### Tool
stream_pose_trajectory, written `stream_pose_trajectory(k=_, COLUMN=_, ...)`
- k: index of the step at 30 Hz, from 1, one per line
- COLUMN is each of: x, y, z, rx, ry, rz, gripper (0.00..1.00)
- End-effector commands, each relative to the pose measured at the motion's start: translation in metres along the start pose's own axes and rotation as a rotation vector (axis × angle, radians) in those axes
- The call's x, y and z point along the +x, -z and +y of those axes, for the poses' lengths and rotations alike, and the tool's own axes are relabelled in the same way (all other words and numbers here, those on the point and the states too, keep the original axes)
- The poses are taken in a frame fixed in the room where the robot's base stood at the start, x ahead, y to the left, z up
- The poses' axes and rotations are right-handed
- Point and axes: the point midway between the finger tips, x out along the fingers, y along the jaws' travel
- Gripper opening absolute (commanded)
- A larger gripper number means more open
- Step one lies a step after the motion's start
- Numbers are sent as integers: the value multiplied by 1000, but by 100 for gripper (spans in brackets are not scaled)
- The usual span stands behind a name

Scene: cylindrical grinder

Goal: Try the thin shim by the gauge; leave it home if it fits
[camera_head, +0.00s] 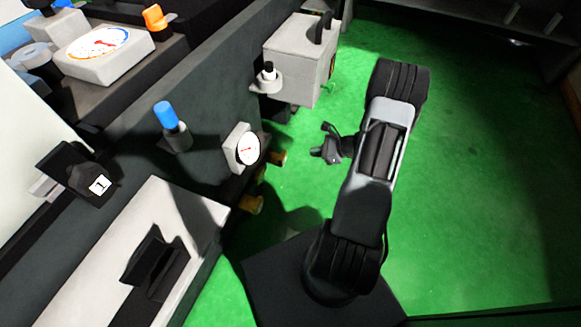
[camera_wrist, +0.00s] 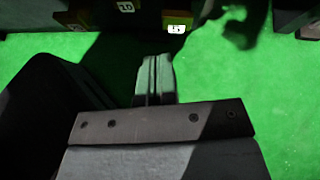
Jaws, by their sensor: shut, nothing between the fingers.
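A small gauge with a white round dial and a red needle (camera_head: 248,149) is mounted on the side of the dark machine bed. A larger dial gauge (camera_head: 97,42) lies on a grey block at the upper left. My gripper (camera_head: 318,154) is over the green floor, right of the small gauge and apart from it. In the wrist view its two fingers (camera_wrist: 155,75) are together with nothing between them. Yellow pieces (camera_head: 251,204) stick out below the small gauge; a yellow one with a white number tag shows in the wrist view (camera_wrist: 178,18). I cannot tell which piece is the thin shim.
A blue-capped post (camera_head: 167,115) stands on the bed's ledge. A grey box (camera_head: 300,60) with a black handle is at the top middle. A black block with a white tag (camera_head: 98,185) is at the left. Green floor (camera_head: 470,200) is clear to the right.

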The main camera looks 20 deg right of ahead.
Motion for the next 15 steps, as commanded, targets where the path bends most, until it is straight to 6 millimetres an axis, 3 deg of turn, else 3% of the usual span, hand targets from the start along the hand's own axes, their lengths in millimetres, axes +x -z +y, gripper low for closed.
stream_pose_trajectory(k=1, x=7, y=25, z=-1, rx=54, ry=31, rz=-12, gripper=0)
stream_pose_trajectory(k=6, x=14, y=55, z=-5, rx=150, ry=92, rz=-35, gripper=0)
stream_pose_trajectory(k=11, x=32, y=60, z=-7, rx=169, ry=103, rz=-40, gripper=0)
stream_pose_trajectory(k=15, x=58, y=60, z=-9, rx=167, ry=100, rz=-40, gripper=0)
